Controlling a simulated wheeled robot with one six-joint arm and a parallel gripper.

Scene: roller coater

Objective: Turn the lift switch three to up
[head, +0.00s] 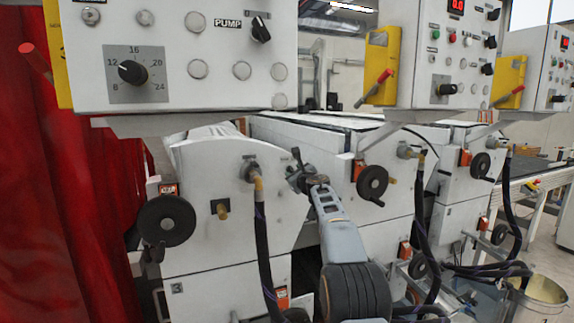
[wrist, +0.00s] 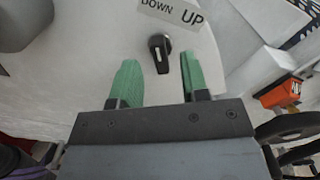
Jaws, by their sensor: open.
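The lift switch (wrist: 160,52) is a small black rotary knob on a pale machine panel in the wrist view. A label (wrist: 172,12) reading DOWN on the left and UP on the right sits just above it. The knob's bar stands nearly upright in the picture, its top tilted slightly left toward DOWN. My gripper (wrist: 159,77) is open and empty, its green fingers on either side just below the knob, with no clear contact. In the head view my gripper (head: 301,178) is at the side of the machine marked 3 (head: 177,288); the switch cannot be made out there.
A black handwheel (head: 166,220) is on the left of the machine, and another (head: 372,181) is to the right of my gripper. Black hoses (head: 264,245) hang nearby. A control panel (head: 185,60) overhangs from above. An orange counter (wrist: 282,92) is at right in the wrist view.

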